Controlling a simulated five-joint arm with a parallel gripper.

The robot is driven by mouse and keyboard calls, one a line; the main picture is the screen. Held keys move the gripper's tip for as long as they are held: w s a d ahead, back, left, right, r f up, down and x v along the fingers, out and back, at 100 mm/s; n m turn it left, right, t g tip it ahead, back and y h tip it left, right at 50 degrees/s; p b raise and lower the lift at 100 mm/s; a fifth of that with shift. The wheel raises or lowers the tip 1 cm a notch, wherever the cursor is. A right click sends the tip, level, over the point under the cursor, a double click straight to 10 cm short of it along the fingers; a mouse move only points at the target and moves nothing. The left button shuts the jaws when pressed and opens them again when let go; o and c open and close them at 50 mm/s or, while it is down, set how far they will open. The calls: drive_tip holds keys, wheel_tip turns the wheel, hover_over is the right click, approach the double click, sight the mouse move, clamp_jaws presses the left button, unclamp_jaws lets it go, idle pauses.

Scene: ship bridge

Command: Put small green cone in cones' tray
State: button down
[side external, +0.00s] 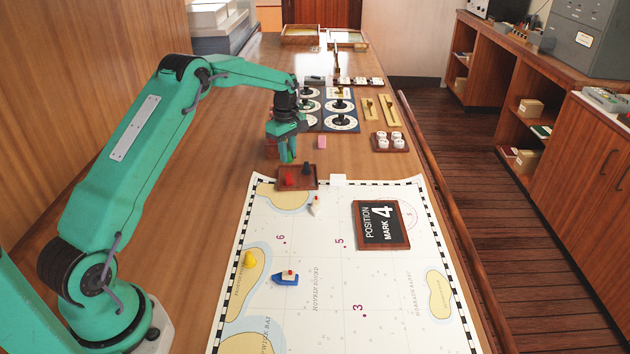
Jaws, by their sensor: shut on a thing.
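My gripper (286,157) is just behind the cones' tray, pointing down. It is shut on the small green cone (291,155), which is mostly hidden by the similarly green fingers. The cones' tray (312,184) is a small shallow brown tray at the top left edge of the chart. A red cone (289,180) stands in its left part and a dark cone (306,169) near its back right. The gripper and the held cone appear close to the tray's back left edge; their exact height above the table is hard to tell.
A pink block (322,142) lies behind the tray. Toy boats (286,278) (315,206), a yellow cone (249,259) and a "Position Mark 4" board (382,225) are on the chart (345,300). Farther back are a tray of white pieces (389,142) and dark boards with round dials (340,116).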

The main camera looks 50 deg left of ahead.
drive_tip(key=shift+f, duration=2)
drive_tip(key=shift+f, duration=0.1)
drive_tip(key=c, duration=1.5)
unclamp_jaws()
drive_tip(key=shift+c, duration=0.2)
wheel_tip(320, 180, up, 12)
drive_tip(key=shift+r, duration=0.15)
